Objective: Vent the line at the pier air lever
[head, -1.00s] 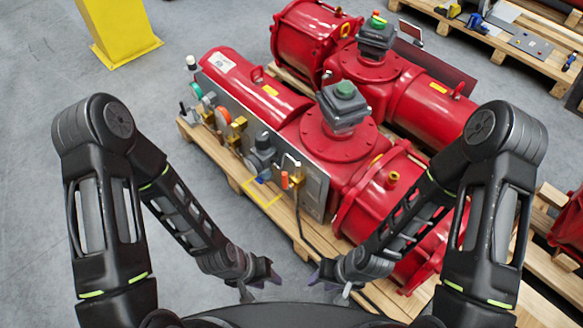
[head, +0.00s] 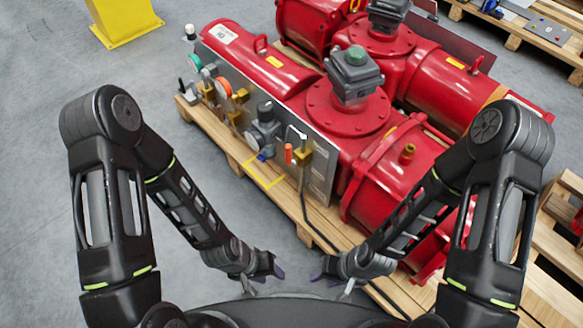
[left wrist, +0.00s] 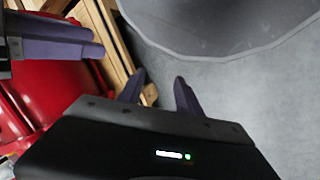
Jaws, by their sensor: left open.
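A grey control panel (head: 318,178) runs along the front of the nearer red actuator (head: 265,62). It carries gauges, brass valves, a grey regulator (head: 263,130) and a small orange handle (head: 289,153) beside a brass fitting (head: 303,155). I cannot tell which part is the air lever. My left gripper (head: 267,282) is open and empty, low in front of the pallet and apart from the panel; its spread fingers show in the left wrist view (left wrist: 160,88). My right gripper (head: 329,284) faces it, open and empty, also apart from the panel.
The nearer actuator stands on a wooden pallet (head: 225,147) with a yellow square frame (head: 263,172) at its edge. A dark hose (head: 315,228) hangs from the panel. A second red actuator (head: 445,90) is behind. A yellow post (head: 125,22) stands top left. Grey floor on the left is clear.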

